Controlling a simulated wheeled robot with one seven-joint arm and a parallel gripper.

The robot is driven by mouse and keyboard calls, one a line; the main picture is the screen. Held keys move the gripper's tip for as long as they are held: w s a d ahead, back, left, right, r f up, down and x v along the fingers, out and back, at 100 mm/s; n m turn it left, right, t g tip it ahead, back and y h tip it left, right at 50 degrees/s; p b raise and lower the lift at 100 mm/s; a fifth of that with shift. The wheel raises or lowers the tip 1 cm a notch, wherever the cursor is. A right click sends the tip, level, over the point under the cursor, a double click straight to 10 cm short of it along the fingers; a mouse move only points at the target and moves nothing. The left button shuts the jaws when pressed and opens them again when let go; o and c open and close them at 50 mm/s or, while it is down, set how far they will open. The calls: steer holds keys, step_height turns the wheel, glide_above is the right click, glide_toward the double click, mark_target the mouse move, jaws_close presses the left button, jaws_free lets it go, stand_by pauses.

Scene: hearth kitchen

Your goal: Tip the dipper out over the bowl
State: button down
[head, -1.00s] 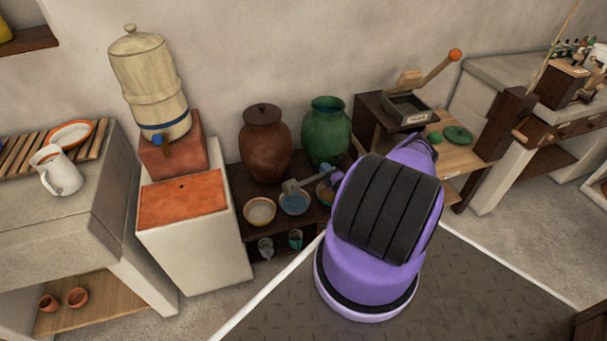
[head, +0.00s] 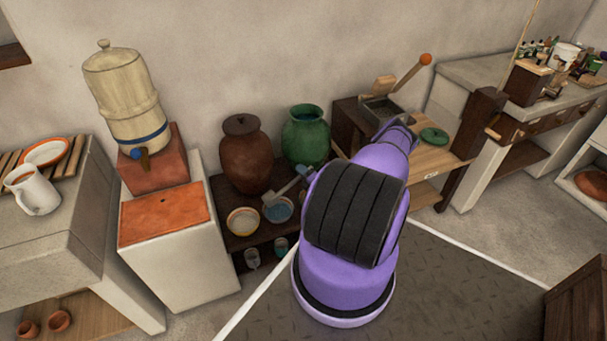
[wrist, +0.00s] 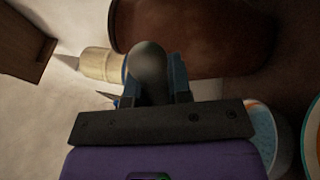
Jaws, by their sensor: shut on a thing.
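The dipper (head: 270,198) is a grey cup with a straight light handle, low over the shelf in the head view. Its cup overlaps the back left of the blue-filled bowl (head: 281,210); I cannot tell its height or contents. My gripper (head: 304,172), mostly hidden behind my purple arm, is at the handle's far end. In the wrist view, the blue fingers of my gripper (wrist: 153,88) are shut on a dark rounded part, seemingly the dipper's handle end. A bowl with speckled blue inside (wrist: 262,125) shows at the right there. A pale bowl (head: 243,222) stands to its left in the head view.
A brown lidded jar (head: 246,158) and a green jar (head: 305,138) stand close behind the bowls. Two glasses (head: 252,258) are on the lower level. A water filter (head: 127,95) stands left. A wooden table (head: 425,160) is right.

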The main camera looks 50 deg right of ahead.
steer(key=w+a+r+n+g+y, duration=0.1)
steer(key=w+a+r+n, duration=0.1)
steer(key=a+r+n, duration=0.3)
steer(key=w+a+r+n+y, duration=0.2)
steer(key=a+r+n, duration=0.3)
steer(key=a+n, duration=0.7)
steer(key=shift+w+a+r+g, duration=0.3)
steer(key=shift+a+g, duration=0.1)
steer(key=shift+a, duration=0.45)
stand_by(0.5)
stand_by(0.4)
